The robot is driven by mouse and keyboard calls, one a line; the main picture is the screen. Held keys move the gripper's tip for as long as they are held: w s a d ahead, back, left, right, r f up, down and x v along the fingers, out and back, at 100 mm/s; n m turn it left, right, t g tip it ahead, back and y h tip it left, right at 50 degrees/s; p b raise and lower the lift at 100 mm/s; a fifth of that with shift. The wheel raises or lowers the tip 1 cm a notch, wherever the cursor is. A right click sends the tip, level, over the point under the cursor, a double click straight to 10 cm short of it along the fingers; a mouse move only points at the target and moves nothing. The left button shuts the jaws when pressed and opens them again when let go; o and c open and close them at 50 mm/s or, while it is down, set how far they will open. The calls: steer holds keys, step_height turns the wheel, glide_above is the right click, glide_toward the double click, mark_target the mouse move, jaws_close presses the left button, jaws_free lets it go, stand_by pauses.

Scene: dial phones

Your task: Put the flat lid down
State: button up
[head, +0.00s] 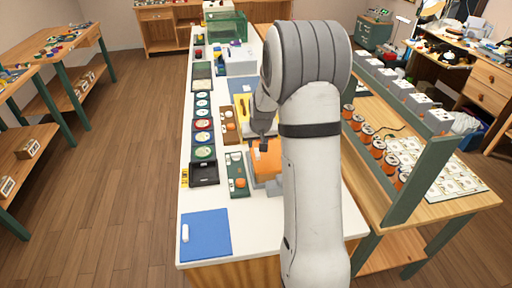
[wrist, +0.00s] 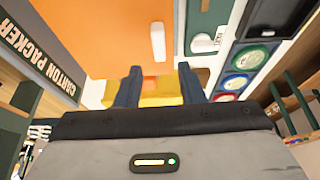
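My gripper (wrist: 158,72) shows in the wrist view as two dark blue fingers set apart. Beyond the fingertips is an orange panel (wrist: 95,35) with a small white bar (wrist: 157,42). In the head view my gripper (head: 263,142) is over the far part of that orange panel (head: 268,162). I cannot tell whether the lid touches anything; it is not clear in the head view.
A green tray (head: 237,188) with white and orange parts lies left of the panel. Left of that are a black tray (head: 205,180) and a row of round dials (head: 203,137). A blue mat (head: 212,241) lies at the near end, with bare white bench (head: 262,225) beside it.

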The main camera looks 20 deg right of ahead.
steer(key=d+v, duration=0.1)
steer(key=v, duration=0.7)
steer(key=s+a+r+n, duration=0.1)
steer(key=s+a+r, duration=0.25)
steer(key=s, duration=0.35)
steer(key=s+a+r, duration=0.3)
steer(key=s+a, duration=0.2)
steer(key=s, duration=0.2)
steer(key=s+a, duration=0.2)
steer(key=s, duration=0.5)
steer(key=s+a+n+g+y, duration=0.1)
steer(key=s+a, duration=0.1)
steer(key=s, duration=0.5)
steer(key=shift+s+a+f+b, duration=0.25)
steer(key=shift+f+b, duration=0.1)
steer(key=shift+f, duration=0.1)
